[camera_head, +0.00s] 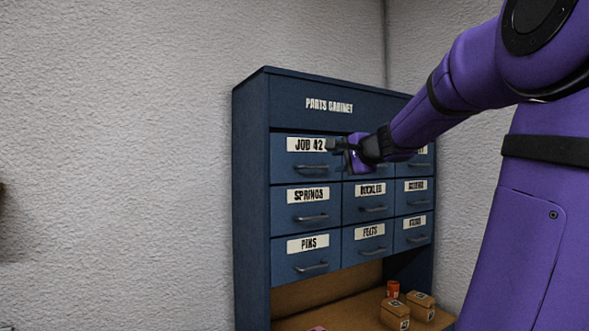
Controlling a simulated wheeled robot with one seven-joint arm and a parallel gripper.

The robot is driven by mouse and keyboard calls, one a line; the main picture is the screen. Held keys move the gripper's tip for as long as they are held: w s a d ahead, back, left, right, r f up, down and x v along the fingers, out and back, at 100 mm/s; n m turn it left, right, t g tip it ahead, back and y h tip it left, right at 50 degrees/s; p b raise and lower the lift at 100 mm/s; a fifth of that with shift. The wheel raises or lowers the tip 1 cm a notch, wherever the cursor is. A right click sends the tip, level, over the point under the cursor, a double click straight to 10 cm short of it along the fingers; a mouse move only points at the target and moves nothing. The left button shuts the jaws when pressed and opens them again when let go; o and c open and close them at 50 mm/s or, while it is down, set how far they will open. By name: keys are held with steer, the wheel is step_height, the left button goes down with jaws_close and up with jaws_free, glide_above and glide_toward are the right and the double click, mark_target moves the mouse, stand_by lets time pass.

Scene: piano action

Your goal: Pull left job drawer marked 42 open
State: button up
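The drawer labelled JOB 42 (290,170) is at the top left of the blue parts cabinet (251,190). Its front looks flush with the drawers around it. Its handle (311,168) shows below the label. My gripper (335,150) reaches in from the right, in front of the drawer's right side, close to the right end of the label. The fingers are small and dark here, and I cannot tell whether they are open or shut, or whether they touch the drawer. My arm hides most of the top middle drawer and part of the top right label.
Below are drawers marked SPRINGS (290,212), BUCKLES (371,205) and PINS (288,262), all with protruding handles. Brown boxes (395,316) and a red cylinder (393,289) stand in the open bay below. A bare wall (120,150) is on the left.

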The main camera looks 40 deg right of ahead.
mark_target(320, 166)
steer(key=shift+m, duration=0.3)
steer(key=x, duration=1)
steer(key=shift+w+d+r, duration=0.2)
steer(key=shift+w+d, duration=0.1)
steer(key=shift+d, duration=0.05)
jaws_close()
